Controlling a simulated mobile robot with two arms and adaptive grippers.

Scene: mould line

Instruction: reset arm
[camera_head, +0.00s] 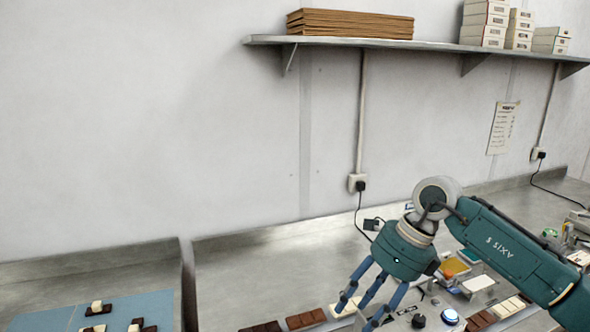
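My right arm comes in from the right, its teal link marked AXIS 5. My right gripper (358,313) hangs at its end and points down and to the left over the metal worktop (265,277). Its blue fingers are spread apart and I see nothing held between them. The fingertips overlap white and brown chocolate bars in the picture; I cannot tell how high above them they are. My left gripper is not in view.
Brown bars (305,319) line the front edge. A blue mat (150,305) with small brown and white pieces lies at the left. A control panel with a blue-lit button (450,316) stands at right. A wall shelf (430,45) holds brown sheets and white boxes.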

